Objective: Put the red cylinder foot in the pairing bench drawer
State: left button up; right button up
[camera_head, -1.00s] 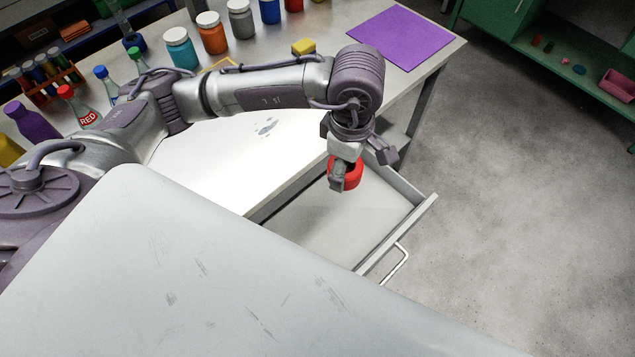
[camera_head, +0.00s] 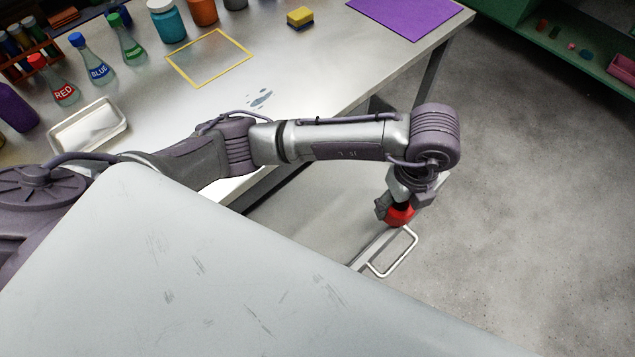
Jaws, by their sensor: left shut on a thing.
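My left gripper (camera_head: 403,208) points down and is shut on the red cylinder foot (camera_head: 400,216). Its fingers and wrist partly cover the foot. In the picture the foot overlaps the front edge of the open drawer (camera_head: 310,212), close to the drawer's handle (camera_head: 402,258). I cannot tell how high above the drawer it is. The visible part of the drawer floor looks empty; my arm and a large pale surface in the foreground hide the rest. My right gripper is not in view.
The bench top (camera_head: 300,75) holds a yellow frame outline (camera_head: 210,58), a sponge (camera_head: 300,17), a purple mat (camera_head: 408,12), a white tray (camera_head: 88,125), and several flasks and jars. A green shelf (camera_head: 560,45) stands at the back right. The floor between is clear.

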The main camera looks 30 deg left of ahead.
pick_arm(q)
jog(key=shift+a+f, duration=0.15)
jog(key=shift+f, duration=0.1)
send_over(340, 210)
jog(key=shift+n, duration=0.3)
notch_tip(340, 210, down, 7)
jog(key=shift+r+p, duration=0.2)
jog(key=shift+p, duration=0.25)
notch_tip(340, 210, down, 4)
jog(key=shift+w+f, duration=0.1)
jog(key=o, duration=1.1)
